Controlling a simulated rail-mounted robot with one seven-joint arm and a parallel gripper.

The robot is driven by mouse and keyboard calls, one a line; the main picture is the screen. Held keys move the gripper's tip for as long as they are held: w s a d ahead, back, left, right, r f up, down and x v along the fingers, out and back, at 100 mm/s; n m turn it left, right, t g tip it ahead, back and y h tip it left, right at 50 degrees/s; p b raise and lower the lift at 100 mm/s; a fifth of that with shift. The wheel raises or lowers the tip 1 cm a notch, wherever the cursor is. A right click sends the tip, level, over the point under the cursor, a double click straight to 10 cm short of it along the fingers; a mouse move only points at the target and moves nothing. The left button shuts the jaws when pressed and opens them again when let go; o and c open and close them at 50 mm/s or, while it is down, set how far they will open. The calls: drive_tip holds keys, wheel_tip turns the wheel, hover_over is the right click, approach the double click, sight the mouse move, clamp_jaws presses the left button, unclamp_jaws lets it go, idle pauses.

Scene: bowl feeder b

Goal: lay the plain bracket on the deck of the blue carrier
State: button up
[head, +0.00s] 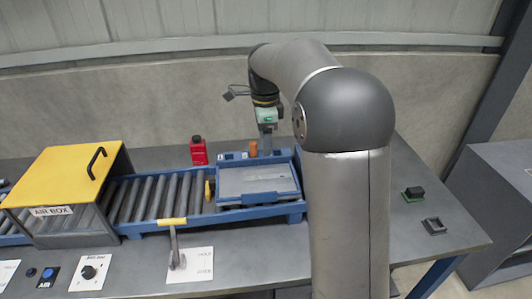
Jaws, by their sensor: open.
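The blue carrier (296,207) sits at the right end of the roller conveyor. Its grey deck (260,181) shows a faint pale outline, too small to tell apart from a thin flat part. My gripper (266,146) is open and points down at the carrier's back edge, beside a small orange cylinder (253,148). The fingertips are small and partly lost against the blue parts behind the deck. I cannot pick out the plain bracket for certain. A small dark grey square piece (434,226) lies on the bench at the right, apart from my gripper.
A red bottle (198,151) stands behind the rollers (150,196). A yellow-topped air box (62,178) covers the conveyor's left. A yellow-handled lever (173,240) stands in front. My arm hides the bench's middle right.

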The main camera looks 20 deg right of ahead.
drive_tip(key=s+a+f+n, duration=0.1)
drive_tip(key=s+f+n, duration=0.2)
drive_tip(key=s+n, duration=0.3)
drive_tip(key=s+a+f+n, duration=0.1)
drive_tip(key=s+n, duration=0.6)
drive_tip(key=s, duration=0.7)
drive_tip(key=s+a+f+n, duration=0.1)
drive_tip(key=s+f+n, duration=0.3)
drive_tip(key=s, duration=0.7)
drive_tip(key=n, duration=0.2)
drive_tip(key=shift+f+n+t, duration=0.3)
drive_tip(key=shift+n, duration=0.1)
